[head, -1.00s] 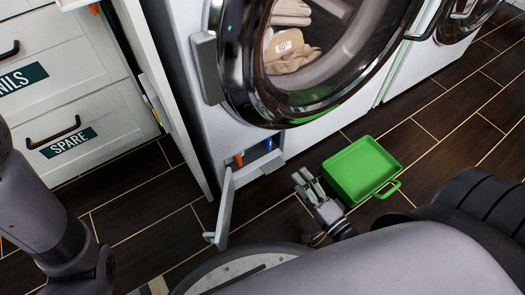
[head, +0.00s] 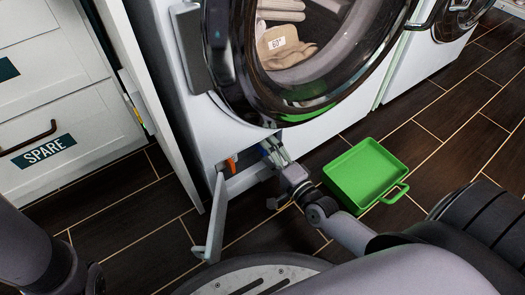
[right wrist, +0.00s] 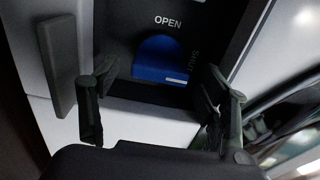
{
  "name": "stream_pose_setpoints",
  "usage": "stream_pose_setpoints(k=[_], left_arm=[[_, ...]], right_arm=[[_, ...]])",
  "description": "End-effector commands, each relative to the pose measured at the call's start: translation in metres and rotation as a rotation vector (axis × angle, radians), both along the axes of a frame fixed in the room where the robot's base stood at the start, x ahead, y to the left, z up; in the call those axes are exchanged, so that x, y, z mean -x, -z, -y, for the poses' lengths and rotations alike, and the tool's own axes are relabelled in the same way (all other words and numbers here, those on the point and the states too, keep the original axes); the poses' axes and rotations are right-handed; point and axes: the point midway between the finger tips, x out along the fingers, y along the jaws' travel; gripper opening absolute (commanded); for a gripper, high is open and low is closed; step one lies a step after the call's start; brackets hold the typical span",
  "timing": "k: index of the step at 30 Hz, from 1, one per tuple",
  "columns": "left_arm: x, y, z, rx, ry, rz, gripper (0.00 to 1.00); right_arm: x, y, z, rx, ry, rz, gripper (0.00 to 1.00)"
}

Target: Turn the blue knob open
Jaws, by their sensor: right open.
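The blue knob (right wrist: 160,58) sits in a dark recess low on the washer's front, with the word OPEN above it and SHUT at its right in the right wrist view. My right gripper (right wrist: 160,108) is open, with one finger on each side of the knob's lower side and no visible contact. In the head view my right gripper (head: 276,153) is at the recess opening and largely hides the knob. My left gripper is not in view; only my left arm shows at the lower left.
An orange part (head: 231,163) is in the recess left of my gripper. The recess's open flap (head: 215,222) hangs at the left. A green tray (head: 362,173) lies on the floor at the right. The washer door (head: 235,92) is above. White drawers (head: 70,140) stand at the left.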

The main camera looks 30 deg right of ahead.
Motion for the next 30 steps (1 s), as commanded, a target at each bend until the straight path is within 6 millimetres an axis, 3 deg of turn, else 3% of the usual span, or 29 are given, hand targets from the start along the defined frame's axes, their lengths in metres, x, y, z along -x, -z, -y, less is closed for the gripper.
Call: stream_pose_setpoints(k=[6, 17, 30], left_arm=[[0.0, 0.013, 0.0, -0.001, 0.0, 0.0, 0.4], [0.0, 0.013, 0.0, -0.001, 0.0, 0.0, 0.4], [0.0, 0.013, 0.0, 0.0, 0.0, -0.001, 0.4]], right_arm=[[-0.025, 0.001, -0.003, -0.001, 0.001, 0.001, 0.7], [-0.029, 0.0, -0.004, 0.001, 0.001, -0.001, 0.7], [-0.029, 0.0, -0.004, 0.001, 0.0, -0.001, 0.41]])
